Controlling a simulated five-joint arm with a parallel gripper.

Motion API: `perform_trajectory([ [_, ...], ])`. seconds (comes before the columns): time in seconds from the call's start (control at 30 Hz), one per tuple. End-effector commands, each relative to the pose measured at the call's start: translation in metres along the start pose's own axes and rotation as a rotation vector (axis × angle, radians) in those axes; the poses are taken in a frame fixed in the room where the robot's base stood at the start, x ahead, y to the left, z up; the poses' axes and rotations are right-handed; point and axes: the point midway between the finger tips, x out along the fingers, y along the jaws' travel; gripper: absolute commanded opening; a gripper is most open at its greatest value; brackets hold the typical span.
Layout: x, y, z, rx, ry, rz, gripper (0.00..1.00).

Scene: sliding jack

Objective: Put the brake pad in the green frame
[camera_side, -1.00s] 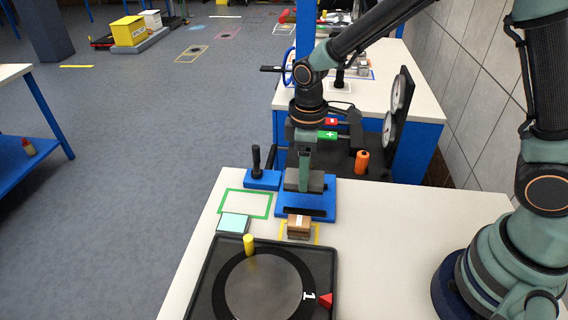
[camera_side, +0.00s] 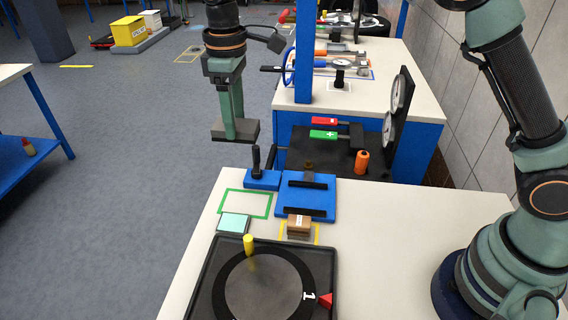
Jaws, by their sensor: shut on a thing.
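The brake pad (camera_side: 235,131) is a dark grey block. My gripper (camera_side: 232,122) is shut on it and holds it in the air, behind and above the green frame in the picture. The green frame (camera_side: 268,206) is a rectangular outline on the white table, and its inside is bare. The blue sliding jack (camera_side: 318,198) stands right of the frame, with a black bar across its front and a smaller blue part with an upright black handle (camera_side: 256,161) at its left.
A pale cyan-topped block (camera_side: 234,223) sits just in front of the green frame. A brown box (camera_side: 299,224) stands in a yellow outline. A dark turntable tray (camera_side: 322,262) with a yellow peg (camera_side: 249,244) fills the front.

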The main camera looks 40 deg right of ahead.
Motion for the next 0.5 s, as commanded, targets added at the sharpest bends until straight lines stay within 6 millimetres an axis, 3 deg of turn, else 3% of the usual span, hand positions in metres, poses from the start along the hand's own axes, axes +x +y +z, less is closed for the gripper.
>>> perform_trajectory([
  [0.5, 0.121, 0.0, 0.001, 0.0, -0.004, -0.001, 0.0],
])
